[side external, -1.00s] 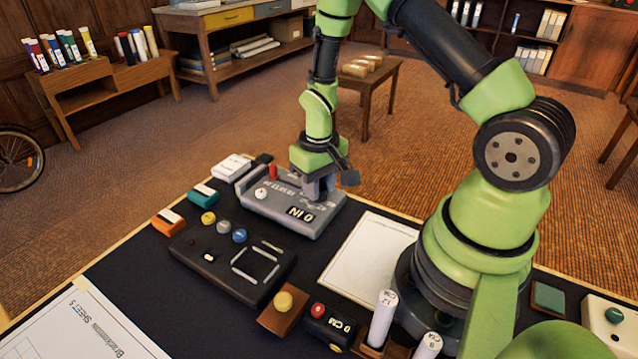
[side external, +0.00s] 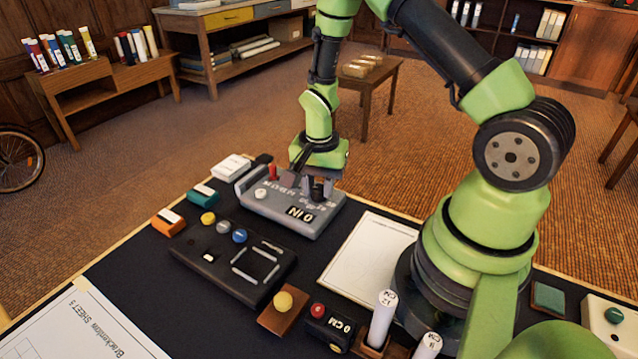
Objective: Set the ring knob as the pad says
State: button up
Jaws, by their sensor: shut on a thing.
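A white knob (side external: 260,194) and a red piece (side external: 273,172) sit on the unit's left part.
A white sheet (side external: 368,258) lies right.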

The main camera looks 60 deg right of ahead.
aim_at(319, 187)
jog(key=m, duration=0.3)
jog(key=shift+m, duration=0.4)
dwell(0.4)
jog(key=o, duration=0.9)
jog(key=shift+o, duration=0.2)
notch_tip(319, 187, up, 9)
jog(key=shift+r, duration=0.45)
